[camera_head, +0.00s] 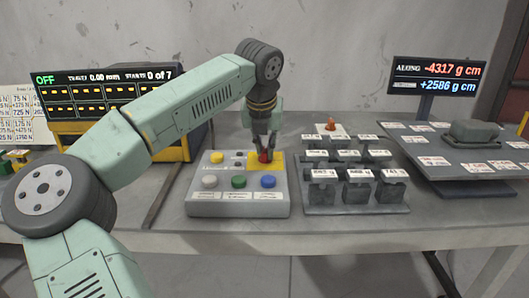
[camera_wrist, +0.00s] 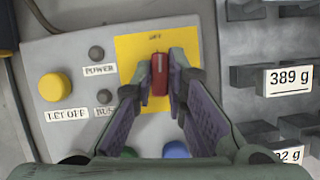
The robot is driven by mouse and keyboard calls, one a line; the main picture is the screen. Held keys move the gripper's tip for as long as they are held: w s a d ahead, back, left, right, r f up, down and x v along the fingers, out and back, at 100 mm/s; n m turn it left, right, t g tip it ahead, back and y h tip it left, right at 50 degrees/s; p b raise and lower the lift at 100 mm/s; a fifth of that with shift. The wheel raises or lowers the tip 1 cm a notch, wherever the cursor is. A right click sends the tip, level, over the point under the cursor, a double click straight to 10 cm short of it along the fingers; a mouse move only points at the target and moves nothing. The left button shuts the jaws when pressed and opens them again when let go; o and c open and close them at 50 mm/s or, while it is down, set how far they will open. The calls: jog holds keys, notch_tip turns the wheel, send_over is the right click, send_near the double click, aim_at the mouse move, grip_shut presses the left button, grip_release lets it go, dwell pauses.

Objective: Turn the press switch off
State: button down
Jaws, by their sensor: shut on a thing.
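A grey control box (camera_head: 237,198) stands on the bench, with a red switch handle (camera_head: 264,157) on a yellow plate (camera_head: 280,162) at its back right. In the wrist view the red handle (camera_wrist: 159,76) points up the picture, toward a small label on the yellow plate (camera_wrist: 130,50) that is too blurred to read surely. My gripper (camera_head: 265,148) reaches down from above and is shut on the red handle. In the wrist view its fingers (camera_wrist: 160,66) lie on the handle's left and right sides. The handle's base is partly hidden.
The box also bears a yellow button (camera_wrist: 55,87) and white, green and blue buttons. A rack of labelled weights (camera_head: 355,205) stands close on the right. A display (camera_head: 105,95) at left reads OFF in green. Another screen (camera_head: 437,75) shows g cm values.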

jog(key=shift+n+y+b, duration=0.3)
jog(key=shift+n, duration=0.3)
jog(key=c, duration=1.6)
grip_release()
jog(key=v, duration=1.2)
